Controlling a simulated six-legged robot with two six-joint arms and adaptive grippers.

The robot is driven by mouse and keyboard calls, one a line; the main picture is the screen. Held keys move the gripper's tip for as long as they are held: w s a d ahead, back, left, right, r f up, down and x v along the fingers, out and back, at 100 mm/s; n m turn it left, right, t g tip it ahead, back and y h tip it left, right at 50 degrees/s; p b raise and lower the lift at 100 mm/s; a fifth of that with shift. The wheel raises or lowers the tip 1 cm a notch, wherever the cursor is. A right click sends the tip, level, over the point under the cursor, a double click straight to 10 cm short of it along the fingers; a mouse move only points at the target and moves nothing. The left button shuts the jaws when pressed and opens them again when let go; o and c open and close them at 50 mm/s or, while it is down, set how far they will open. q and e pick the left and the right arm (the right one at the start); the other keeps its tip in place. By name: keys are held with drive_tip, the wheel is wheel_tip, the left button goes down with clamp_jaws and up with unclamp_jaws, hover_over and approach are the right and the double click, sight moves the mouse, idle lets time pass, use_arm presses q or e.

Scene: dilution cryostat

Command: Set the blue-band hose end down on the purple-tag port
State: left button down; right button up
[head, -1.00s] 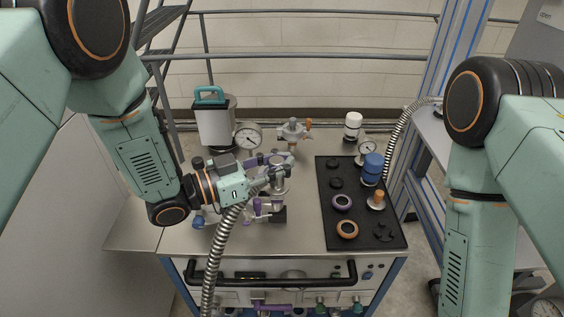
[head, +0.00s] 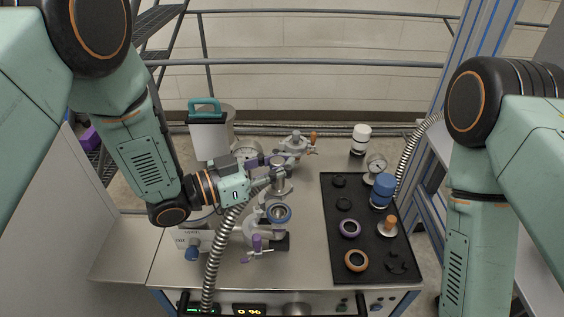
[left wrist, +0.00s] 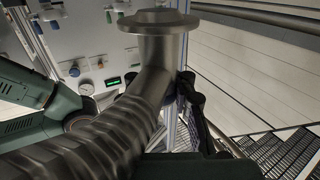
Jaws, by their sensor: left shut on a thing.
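My left gripper (head: 268,181) is over the bench in the head view, shut on the metal hose end. The ribbed hose (head: 222,245) hangs from it toward the bench's front edge. In the left wrist view the hose end (left wrist: 160,45) has a wide flange, a bent neck and the ribbed hose (left wrist: 90,145); I cannot make out its blue band. A port with a blue ring (head: 279,212) stands just below the gripper. A purple-handled clamp (head: 256,243) is in front of it. Which port bears the purple tag I cannot tell. My right gripper is out of view.
A black mat (head: 340,262) at the right holds a purple ring (head: 350,229), an orange ring (head: 356,261) and a blue cylinder (head: 382,190). A gauge and a teal-handled container (head: 208,130) stand behind the gripper.

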sight(284, 186)
use_arm(q)
drive_tip(key=shift+s+d+r, duration=0.2)
drive_tip(key=shift+s+d, duration=0.1)
drive_tip(key=shift+s+f, duration=0.1)
drive_tip(key=shift+a+f+b, duration=0.35)
drive_tip(key=shift+f+b, duration=0.15)
drive_tip(key=shift+b, duration=0.05)
drive_tip(key=shift+w+f+b, duration=0.25)
drive_tip(key=shift+f+b, duration=0.05)
drive_tip(key=shift+f, duration=0.15)
drive_tip(key=shift+d+f+b, duration=0.2)
drive_tip(key=shift+f+b, duration=0.45)
drive_tip(key=shift+f, duration=0.05)
drive_tip(key=shift+s+f+b, duration=0.3)
drive_tip(key=shift+f+b, duration=0.3)
drive_tip(key=shift+b, duration=0.05)
drive_tip(key=shift+w+a+f+b, duration=0.15)
drive_tip(key=shift+f+b, duration=0.35)
drive_tip(key=shift+f, duration=0.1)
drive_tip(key=shift+w+f, duration=0.2)
drive_tip(key=shift+f, duration=0.05)
drive_tip(key=shift+s+r, duration=0.15)
drive_tip(key=shift+s, duration=0.1)
drive_tip(key=shift+w, duration=0.25)
